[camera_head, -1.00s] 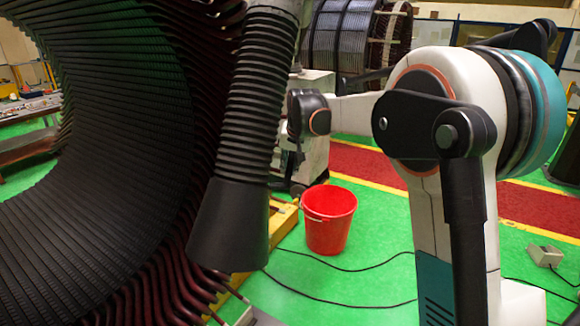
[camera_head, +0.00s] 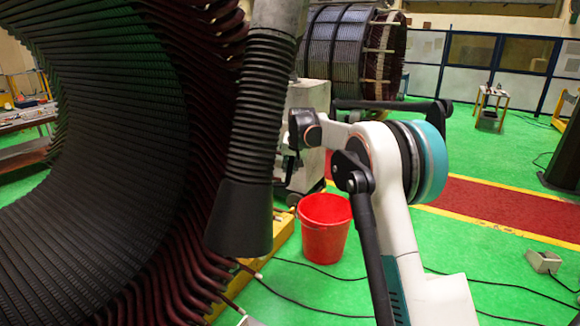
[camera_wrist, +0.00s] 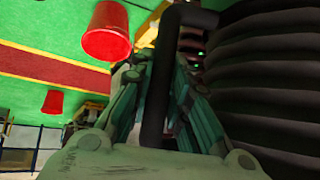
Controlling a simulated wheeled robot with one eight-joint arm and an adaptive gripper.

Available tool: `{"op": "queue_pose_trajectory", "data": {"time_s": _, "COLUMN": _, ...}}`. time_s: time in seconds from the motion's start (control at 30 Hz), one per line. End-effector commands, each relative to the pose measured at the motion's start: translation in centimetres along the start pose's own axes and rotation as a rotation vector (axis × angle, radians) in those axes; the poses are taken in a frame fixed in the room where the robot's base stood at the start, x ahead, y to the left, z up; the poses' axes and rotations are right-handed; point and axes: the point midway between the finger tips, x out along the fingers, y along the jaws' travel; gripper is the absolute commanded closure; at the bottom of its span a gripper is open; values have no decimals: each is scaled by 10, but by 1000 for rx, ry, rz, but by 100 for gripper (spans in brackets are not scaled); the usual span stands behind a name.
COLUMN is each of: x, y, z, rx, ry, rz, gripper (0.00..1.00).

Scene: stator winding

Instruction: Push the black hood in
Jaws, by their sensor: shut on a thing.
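The black hood (camera_head: 238,220) is a flared cone at the lower end of a ribbed black hose (camera_head: 262,115). It hangs nearly upright in front of the right side of the large dark stator (camera_head: 95,170) in the head view. In the wrist view the ribbed hose (camera_wrist: 265,85) fills the right side, with a bent black handle (camera_wrist: 172,50) beside it. My gripper (camera_wrist: 160,75) has its green fingers closed around this handle. In the head view the hose hides my gripper; my arm comes to it from the right.
A red bucket (camera_head: 325,228) stands on the green floor right of the hood, by a yellow beam (camera_head: 240,270). Black cables cross the floor. A grey machine (camera_head: 308,150) stands behind the hose. A second wound drum (camera_head: 350,45) is at the back.

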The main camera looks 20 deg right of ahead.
Motion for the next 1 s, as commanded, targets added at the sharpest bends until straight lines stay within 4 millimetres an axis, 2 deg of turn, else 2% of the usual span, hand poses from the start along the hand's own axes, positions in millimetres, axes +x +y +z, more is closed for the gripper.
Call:
{"op": "queue_pose_trajectory", "data": {"time_s": 0.1, "x": 3, "y": 0, "z": 4, "rx": -1, "ry": -8, "rz": 2, "gripper": 100}}
{"op": "queue_pose_trajectory", "data": {"time_s": 0.13, "x": 3, "y": 0, "z": 4, "rx": -1, "ry": -9, "rz": 2, "gripper": 76}}
{"op": "queue_pose_trajectory", "data": {"time_s": 0.2, "x": 3, "y": 0, "z": 5, "rx": -1, "ry": -9, "rz": 2, "gripper": 62}}
{"op": "queue_pose_trajectory", "data": {"time_s": 0.5, "x": 2, "y": 0, "z": 4, "rx": -1, "ry": -8, "rz": 1, "gripper": 62}}
{"op": "queue_pose_trajectory", "data": {"time_s": 0.63, "x": -4, "y": 0, "z": 4, "rx": -1, "ry": -7, "rz": 1, "gripper": 62}}
{"op": "queue_pose_trajectory", "data": {"time_s": 0.77, "x": -22, "y": 0, "z": 4, "rx": 0, "ry": -7, "rz": 1, "gripper": 62}}
{"op": "queue_pose_trajectory", "data": {"time_s": 1.0, "x": -71, "y": 0, "z": 3, "rx": 0, "ry": -8, "rz": 1, "gripper": 62}}
